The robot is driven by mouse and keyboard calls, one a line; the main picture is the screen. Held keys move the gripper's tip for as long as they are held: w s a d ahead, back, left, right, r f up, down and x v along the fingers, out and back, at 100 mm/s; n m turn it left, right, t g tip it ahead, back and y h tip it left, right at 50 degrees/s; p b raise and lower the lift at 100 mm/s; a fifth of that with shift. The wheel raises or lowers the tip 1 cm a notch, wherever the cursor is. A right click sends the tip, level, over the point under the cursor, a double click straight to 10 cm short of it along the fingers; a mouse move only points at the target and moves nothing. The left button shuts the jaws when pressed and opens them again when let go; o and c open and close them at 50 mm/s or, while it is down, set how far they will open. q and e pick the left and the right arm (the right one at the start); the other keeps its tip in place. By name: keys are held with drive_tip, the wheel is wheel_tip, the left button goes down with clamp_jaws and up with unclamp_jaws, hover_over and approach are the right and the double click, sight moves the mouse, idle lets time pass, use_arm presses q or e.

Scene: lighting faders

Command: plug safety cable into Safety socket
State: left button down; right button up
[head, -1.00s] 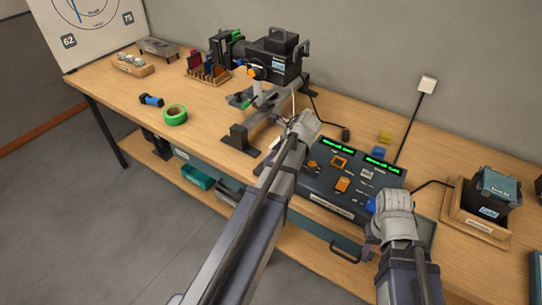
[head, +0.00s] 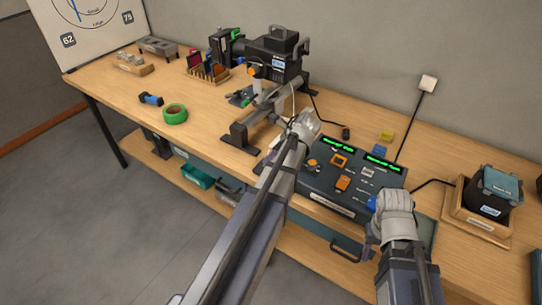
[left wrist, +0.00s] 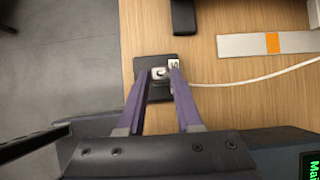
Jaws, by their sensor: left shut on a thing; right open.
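My left gripper (left wrist: 161,72) is shut on a small grey plug piece (left wrist: 158,75) in the left wrist view. A white safety cable (left wrist: 235,84) runs from there to the right. Under the fingertips is a black square block (left wrist: 141,68), with a white tag (left wrist: 174,63) bearing a dark letter at its right edge. I cannot tell whether the plug is in a socket. In the head view my left gripper (head: 296,128) is left of the console, its fingertips mostly hidden. My right gripper (head: 371,218) is open at the console's right front corner.
The console (head: 330,180) with lit green displays lies between my arms. A lamp (head: 285,65) on a stand is behind my left gripper. A wooden tray (head: 461,218) with a dark box is at right.

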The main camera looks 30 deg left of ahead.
use_arm(q)
drive_tip(key=c, duration=0.5)
unclamp_jaws()
drive_tip(key=p+v, duration=0.6)
drive_tip(key=v, duration=0.1)
drive_tip(key=shift+d+r+p, duration=0.2)
drive_tip(key=shift+r+p, duration=0.05)
drive_tip(key=shift+p, duration=0.05)
